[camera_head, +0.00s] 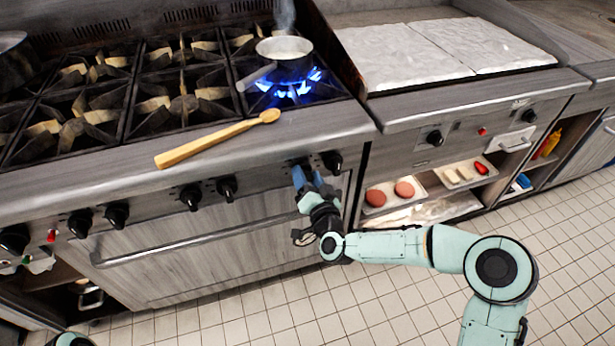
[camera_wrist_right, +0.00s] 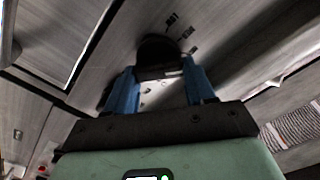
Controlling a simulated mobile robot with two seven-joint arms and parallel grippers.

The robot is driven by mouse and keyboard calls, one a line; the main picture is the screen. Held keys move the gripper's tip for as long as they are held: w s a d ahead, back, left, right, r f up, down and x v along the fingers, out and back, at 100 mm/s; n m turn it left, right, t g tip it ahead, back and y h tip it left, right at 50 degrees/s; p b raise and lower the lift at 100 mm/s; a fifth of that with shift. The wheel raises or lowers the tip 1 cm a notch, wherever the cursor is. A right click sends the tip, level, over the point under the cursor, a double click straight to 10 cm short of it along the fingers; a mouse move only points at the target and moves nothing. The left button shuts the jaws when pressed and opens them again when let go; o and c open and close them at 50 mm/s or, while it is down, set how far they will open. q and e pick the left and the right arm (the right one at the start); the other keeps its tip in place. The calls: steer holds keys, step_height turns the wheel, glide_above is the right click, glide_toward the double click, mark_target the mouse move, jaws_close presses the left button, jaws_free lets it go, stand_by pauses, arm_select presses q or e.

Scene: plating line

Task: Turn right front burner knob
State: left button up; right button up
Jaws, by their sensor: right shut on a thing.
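My right gripper (camera_head: 306,177) reaches up to the front panel of the range. Its blue fingers (camera_wrist_right: 153,91) are shut around a black burner knob (camera_wrist_right: 158,50), one finger on each side. In the head view this knob is mostly hidden behind the fingers. Another black knob (camera_head: 332,161) sits just to its right, apart from the fingers. At the right end of the range, a blue flame (camera_head: 292,90) burns under a small pot (camera_head: 284,58). My left gripper is out of view.
A wooden spoon (camera_head: 215,139) lies on the range's front ledge. Several more black knobs, such as one (camera_head: 190,197), line the panel to the left. A long oven handle (camera_head: 190,243) runs below. A griddle (camera_head: 400,55) adjoins at right, above shelves with a tray of patties (camera_head: 390,203).

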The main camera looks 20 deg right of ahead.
steer(key=m, duration=0.5)
steer(key=shift+d+m, duration=0.15)
steer(key=shift+m, duration=0.15)
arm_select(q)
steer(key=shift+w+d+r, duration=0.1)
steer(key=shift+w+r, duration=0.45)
arm_select(e)
steer(key=m, duration=0.4)
steer(key=shift+f+m, duration=0.15)
steer(key=shift+m, duration=0.25)
arm_select(q)
steer(key=shift+p, duration=0.3)
arm_select(e)
steer(key=shift+w, duration=0.1)
steer(key=o, duration=1)
steer(key=shift+o, duration=0.2)
steer(key=shift+f, duration=0.1)
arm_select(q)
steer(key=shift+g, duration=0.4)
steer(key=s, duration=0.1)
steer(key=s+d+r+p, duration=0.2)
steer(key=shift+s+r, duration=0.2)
arm_select(e)
steer(key=s, duration=1.3)
steer(key=shift+s+d, duration=0.2)
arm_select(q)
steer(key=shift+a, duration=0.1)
